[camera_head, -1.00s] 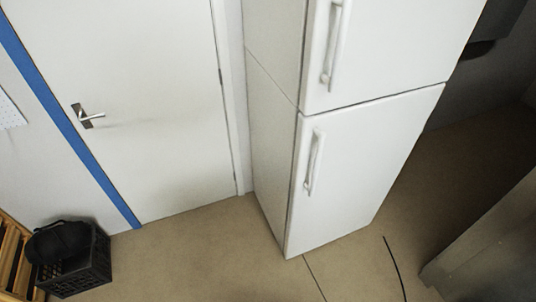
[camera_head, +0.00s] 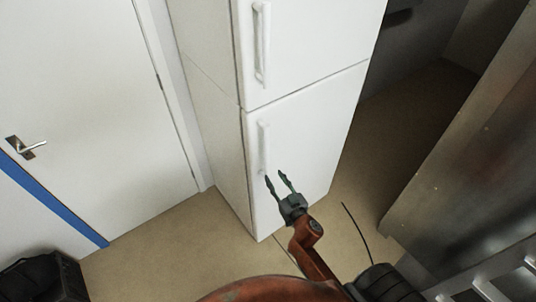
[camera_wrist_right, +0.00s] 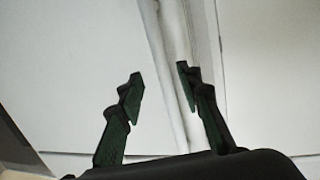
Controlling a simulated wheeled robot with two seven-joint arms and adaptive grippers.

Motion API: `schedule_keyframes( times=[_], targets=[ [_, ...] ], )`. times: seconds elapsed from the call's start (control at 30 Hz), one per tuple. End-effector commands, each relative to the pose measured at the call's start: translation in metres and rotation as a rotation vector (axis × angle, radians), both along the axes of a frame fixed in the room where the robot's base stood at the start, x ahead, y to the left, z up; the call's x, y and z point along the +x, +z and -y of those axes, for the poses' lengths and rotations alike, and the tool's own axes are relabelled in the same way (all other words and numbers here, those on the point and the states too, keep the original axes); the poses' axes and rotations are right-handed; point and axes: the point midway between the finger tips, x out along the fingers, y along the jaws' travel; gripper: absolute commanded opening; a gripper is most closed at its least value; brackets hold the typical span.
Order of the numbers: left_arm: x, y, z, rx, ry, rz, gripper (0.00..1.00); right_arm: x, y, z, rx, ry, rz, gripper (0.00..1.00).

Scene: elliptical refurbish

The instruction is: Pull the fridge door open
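The white fridge (camera_head: 312,140) stands in the middle of the head view with an upper and a lower door, both shut. The upper door has a vertical white handle (camera_head: 261,45) near its left edge. The lower door has a similar handle (camera_head: 263,148). My right gripper (camera_head: 274,177) is open and appears in front of the lower end of the lower handle. In the right wrist view its fingers (camera_wrist_right: 158,85) are spread, with a white vertical handle bar (camera_wrist_right: 168,75) between and beyond them; contact cannot be told. My left gripper is not in view.
A white room door (camera_head: 80,100) with a metal lever is left of the fridge. A black crate (camera_head: 68,278) sits at the bottom left. A metal cabinet (camera_head: 470,150) stands at the right. Tan floor (camera_head: 150,245) is bare before the fridge.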

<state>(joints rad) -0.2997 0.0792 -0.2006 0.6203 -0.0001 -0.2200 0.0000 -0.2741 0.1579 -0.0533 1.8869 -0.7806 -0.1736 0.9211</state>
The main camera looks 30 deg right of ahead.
Motion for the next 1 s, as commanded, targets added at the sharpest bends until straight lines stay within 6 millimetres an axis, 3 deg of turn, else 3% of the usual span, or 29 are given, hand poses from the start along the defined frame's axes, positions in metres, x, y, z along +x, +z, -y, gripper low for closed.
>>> schedule_keyframes(
  times=[0.03, 0.1, 0.2, 0.7, 1.0],
  targets=[
    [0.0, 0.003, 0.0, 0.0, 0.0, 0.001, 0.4, -0.001, 0.026, -0.001, 0.0, 0.0, 0.037, 0.33],
    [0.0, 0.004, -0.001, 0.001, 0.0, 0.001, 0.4, -0.001, 0.046, -0.002, 0.001, 0.0, 0.071, 0.33],
    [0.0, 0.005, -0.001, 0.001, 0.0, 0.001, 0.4, 0.003, 0.058, -0.002, 0.002, 0.001, 0.091, 0.33],
    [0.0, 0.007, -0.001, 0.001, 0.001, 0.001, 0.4, 0.069, 0.057, 0.006, 0.0, 0.001, 0.091, 0.33],
    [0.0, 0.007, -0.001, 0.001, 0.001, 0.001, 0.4, 0.076, 0.057, 0.007, 0.002, 0.0, 0.09, 0.33]
  ],
)
